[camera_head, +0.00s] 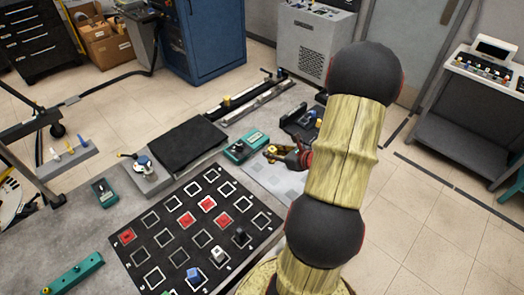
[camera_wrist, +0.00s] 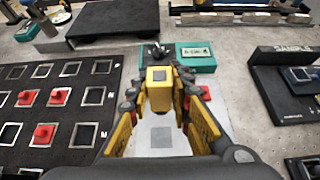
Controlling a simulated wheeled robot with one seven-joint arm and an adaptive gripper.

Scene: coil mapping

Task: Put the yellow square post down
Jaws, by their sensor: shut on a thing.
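The yellow square post (camera_head: 271,150) is upright between the fingers of my gripper (camera_head: 283,154). The post is over a pale sheet with grey squares (camera_head: 262,177); one grey square (camera_wrist: 162,137) shows below the post in the wrist view. The post's lower end is hidden, so I cannot tell whether it touches the surface.
A black board (camera_head: 164,218) with square outlines and several red, white, blue and dark pieces lies left of the sheet. A teal meter (camera_head: 246,148) stands just beyond my gripper. A black holder (camera_wrist: 265,90) stands at the right. A black pad (camera_head: 175,148) lies further back.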

